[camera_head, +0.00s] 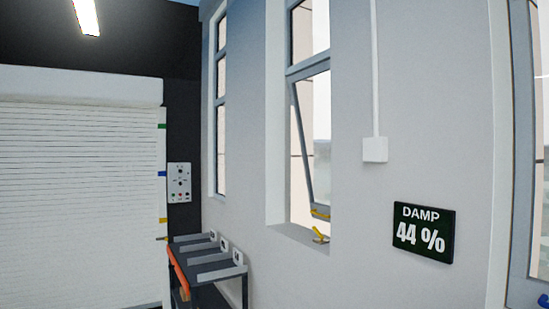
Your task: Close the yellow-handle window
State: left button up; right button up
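A tall narrow window (297,150) with a grey frame is set in the light wall at the centre. Its lower sash (304,140) is tilted, standing apart from the frame at the bottom. A yellow handle (320,214) is at the bottom of this sash. A second yellow piece (320,236) sits just below it at the sill. Neither of my grippers shows in the view.
A dark cart (197,262) with several light grey devices on top stands left of the window, against the wall. A black sign (423,232) reads DAMP 44 %. A white shutter (75,190) is at left. Another window frame (520,240) is at the right edge.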

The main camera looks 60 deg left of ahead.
aim_at(319, 211)
jog(key=u, duration=1.65)
